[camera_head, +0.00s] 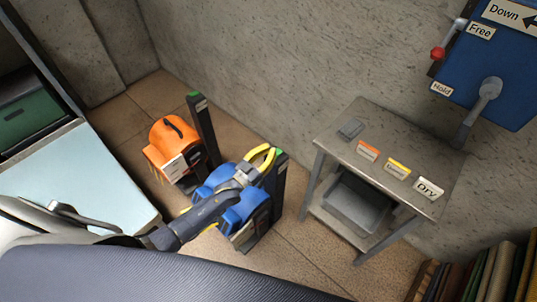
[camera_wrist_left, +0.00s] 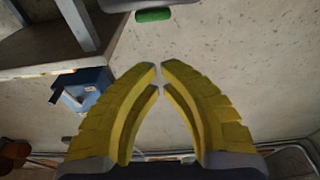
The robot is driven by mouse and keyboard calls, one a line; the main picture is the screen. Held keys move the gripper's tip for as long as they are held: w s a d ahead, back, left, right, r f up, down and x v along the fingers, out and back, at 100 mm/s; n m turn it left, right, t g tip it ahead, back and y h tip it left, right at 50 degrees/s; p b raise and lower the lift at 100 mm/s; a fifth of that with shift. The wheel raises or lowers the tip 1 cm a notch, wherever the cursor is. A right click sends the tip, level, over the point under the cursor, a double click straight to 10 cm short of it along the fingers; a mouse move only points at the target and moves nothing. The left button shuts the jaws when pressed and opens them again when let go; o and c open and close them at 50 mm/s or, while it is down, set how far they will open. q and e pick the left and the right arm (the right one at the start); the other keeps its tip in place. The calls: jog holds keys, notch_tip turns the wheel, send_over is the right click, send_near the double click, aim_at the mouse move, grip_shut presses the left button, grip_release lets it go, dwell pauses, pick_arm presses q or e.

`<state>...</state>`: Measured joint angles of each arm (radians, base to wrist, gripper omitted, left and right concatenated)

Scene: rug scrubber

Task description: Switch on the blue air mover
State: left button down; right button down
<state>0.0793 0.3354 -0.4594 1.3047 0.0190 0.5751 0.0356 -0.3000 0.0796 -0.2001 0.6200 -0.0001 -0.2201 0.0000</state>
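The blue air mover (camera_head: 232,212) stands on the tiled floor near the wall, partly hidden behind my left arm. A dark post (camera_head: 277,190) with a green top (camera_head: 281,156) rises at its right side. My left gripper (camera_head: 271,153) has yellow fingers and is above the air mover, close beside the green top; I cannot tell whether they touch. In the left wrist view the fingertips (camera_wrist_left: 160,66) nearly meet, with nothing between them. A green piece (camera_wrist_left: 154,15) on a dark part shows beyond the tips there. My right gripper is in neither view.
An orange air mover (camera_head: 171,135) with its own green-topped post (camera_head: 203,125) stands behind and left. A grey table (camera_head: 385,125) with label cards is at the right. A blue lever panel (camera_head: 505,70) hangs on the wall. Books (camera_head: 490,275) fill the lower right.

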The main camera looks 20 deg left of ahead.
pick_arm(q)
jog(key=s+a+f, duration=0.3)
jog(key=s+f, duration=0.1)
jog(key=s, duration=0.4)
jog(key=shift+a+f, duration=0.3)
jog(key=shift+a, duration=0.1)
jog(key=s+a+f+g+y, duration=0.1)
jog(key=s+f+g+y, duration=0.15)
jog(key=s+f, duration=0.55)
jog(key=s+a+f+n+g+y, duration=0.1)
jog(key=s+a+f+g+y, duration=0.2)
jog(key=f, duration=0.9)
jog(key=s+f+g+y, duration=0.1)
jog(key=s+f+g, duration=0.2)
jog(key=s+f, duration=0.55)
jog(key=s+f+g+y, duration=0.1)
jog(key=s+f+g, duration=0.3)
jog(key=s, duration=1)
jog(key=s+f+g+y, duration=0.1)
jog(key=s+f+g, duration=0.3)
jog(key=s+f, duration=0.6)
jog(key=s, duration=0.5)
jog(key=shift+d+f, duration=0.1)
